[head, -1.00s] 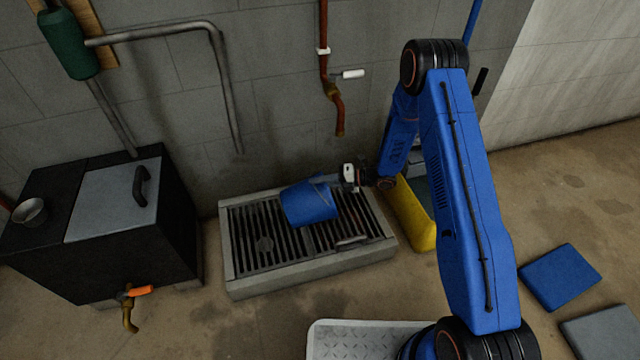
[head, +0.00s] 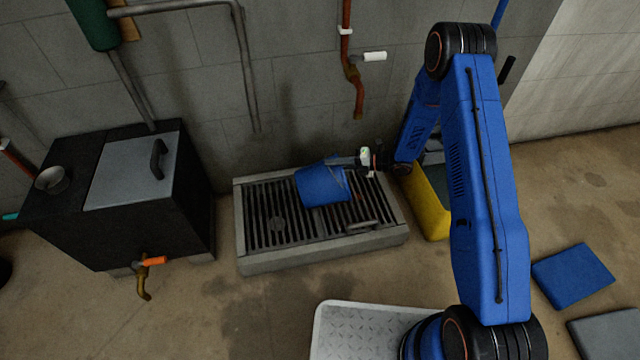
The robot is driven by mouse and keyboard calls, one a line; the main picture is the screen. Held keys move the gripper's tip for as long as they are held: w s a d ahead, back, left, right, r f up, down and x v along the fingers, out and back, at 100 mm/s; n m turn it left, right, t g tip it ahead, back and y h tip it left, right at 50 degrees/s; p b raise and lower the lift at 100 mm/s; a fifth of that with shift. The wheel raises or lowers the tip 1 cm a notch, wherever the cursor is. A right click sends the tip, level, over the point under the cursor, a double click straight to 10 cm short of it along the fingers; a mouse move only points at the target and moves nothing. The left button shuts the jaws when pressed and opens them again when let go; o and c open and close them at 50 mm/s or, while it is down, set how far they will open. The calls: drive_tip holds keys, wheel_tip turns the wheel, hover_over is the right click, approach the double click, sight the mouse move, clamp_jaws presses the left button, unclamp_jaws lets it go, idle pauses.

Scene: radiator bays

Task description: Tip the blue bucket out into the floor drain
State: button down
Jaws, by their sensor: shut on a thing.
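The blue bucket (head: 322,186) is held over the floor drain, tilted, its base toward the lower left. I cannot see into its mouth or whether anything pours out. My gripper (head: 358,163) is shut on the bucket at its upper right side; the fingertips are small and partly hidden by the bucket. The floor drain (head: 262,268) is a dark slatted grate in a raised pale concrete frame against the wall. A loose handle-like bar lies on the grate's right part.
A black box with a grey lid (head: 130,170) and an orange-handled tap (head: 148,262) stands left of the drain. A yellow container (head: 429,208) stands close on the right. Pipes (head: 352,75) run down the wall behind. Blue (head: 572,277) and grey mats lie at right.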

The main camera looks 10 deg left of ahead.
drive_tip(key=shift+d, duration=0.1)
drive_tip(key=shift+w+d+r+m+y, duration=0.15)
drive_tip(key=shift+w+d+r+y, duration=0.15)
drive_tip(key=shift+d, duration=0.25)
drive_tip(key=shift+w+d+r+m+y, duration=0.1)
drive_tip(key=shift+d+r+y, duration=0.2)
drive_tip(key=shift+d, duration=0.25)
drive_tip(key=shift+w+d+r+m+y, duration=0.2)
drive_tip(key=shift+d+y, duration=0.2)
drive_tip(key=shift+d, duration=0.15)
idle(0.4)
